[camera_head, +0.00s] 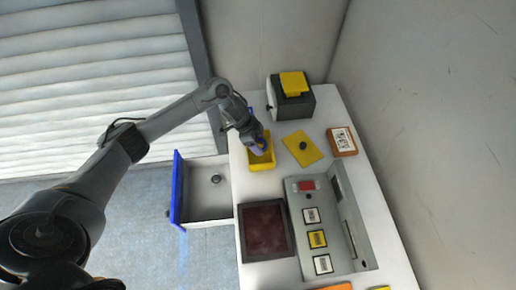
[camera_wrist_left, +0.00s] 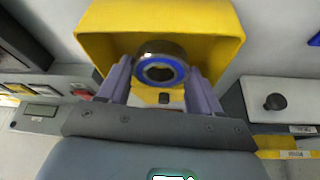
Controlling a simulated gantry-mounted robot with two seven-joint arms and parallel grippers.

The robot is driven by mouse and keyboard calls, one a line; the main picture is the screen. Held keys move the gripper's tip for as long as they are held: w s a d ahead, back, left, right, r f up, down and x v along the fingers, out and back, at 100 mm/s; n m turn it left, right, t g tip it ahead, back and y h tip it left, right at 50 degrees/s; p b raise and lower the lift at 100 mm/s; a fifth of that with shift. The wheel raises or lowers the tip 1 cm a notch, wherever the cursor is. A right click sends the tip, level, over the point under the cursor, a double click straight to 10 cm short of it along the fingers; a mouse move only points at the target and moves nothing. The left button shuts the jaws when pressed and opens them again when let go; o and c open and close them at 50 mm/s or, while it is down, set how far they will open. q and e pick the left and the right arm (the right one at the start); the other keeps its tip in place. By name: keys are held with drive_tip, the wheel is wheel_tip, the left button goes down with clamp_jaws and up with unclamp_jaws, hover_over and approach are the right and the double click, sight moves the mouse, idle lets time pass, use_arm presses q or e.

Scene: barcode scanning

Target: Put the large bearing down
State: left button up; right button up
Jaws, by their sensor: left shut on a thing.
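The large bearing (camera_wrist_left: 160,69), a metal ring with a blue band, sits between the two purple-grey fingers of my left gripper (camera_wrist_left: 160,78). In the head view my left gripper (camera_head: 260,147) is at the yellow bin (camera_head: 264,165), at its upper-left part, and the bearing is hidden or too small to tell there. The yellow bin (camera_wrist_left: 215,20) also shows in the left wrist view, its walls around the bearing. I cannot tell whether the bearing touches the bin's floor. My right gripper is not in view.
An open drawer (camera_head: 203,206) with a blue front juts out at the left. A yellow plate (camera_head: 303,150), a black box (camera_head: 293,107) with a yellow top and an orange box (camera_head: 342,142) are nearby. A grey panel (camera_head: 345,255) with barcode cards and a dark red pad (camera_head: 265,230) lie below.

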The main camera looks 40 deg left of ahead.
use_arm(q)
drive_tip(key=shift+f+b, duration=0.4)
drive_tip(key=shift+f, duration=1.5)
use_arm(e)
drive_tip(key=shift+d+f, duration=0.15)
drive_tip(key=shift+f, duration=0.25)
use_arm(q)
drive_tip(key=shift+f, duration=0.25)
drive_tip(key=o, duration=1.2)
drive_tip(key=shift+r, duration=0.1)
